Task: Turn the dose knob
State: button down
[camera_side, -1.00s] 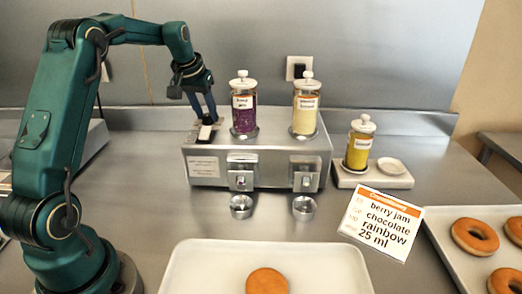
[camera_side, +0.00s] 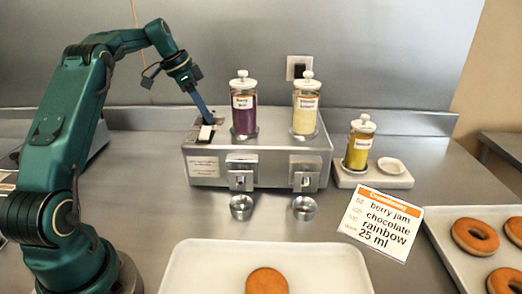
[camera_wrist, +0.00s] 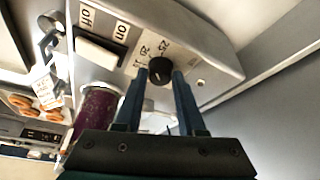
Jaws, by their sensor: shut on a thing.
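The dose knob (camera_wrist: 160,71) is a round black dial on top of the steel dispenser (camera_wrist: 215,50), beside printed numbers; 25, 20 and what looks like 15 show. My gripper (camera_wrist: 161,78) has one blue finger on each side of the knob and is shut on it. In the side view my gripper (camera_side: 204,118) reaches down to the back left of the dispenser (camera_side: 290,146), and the knob is hard to make out there. A white on/off switch (camera_wrist: 100,51) lies beside the knob. An order card (camera_side: 381,224) reads berry jam, chocolate, rainbow, 25 ml.
A purple jar (camera_side: 244,116) and a cream jar (camera_side: 305,115) stand on the dispenser close to my gripper. A yellow jar (camera_side: 358,150) stands at right. Two metal cups (camera_side: 241,207) sit below the spouts. A front tray (camera_side: 330,255) holds a doughnut (camera_side: 267,281).

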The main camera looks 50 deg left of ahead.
jog(key=shift+m, duration=0.9)
jog(key=c, duration=0.5)
grip_release()
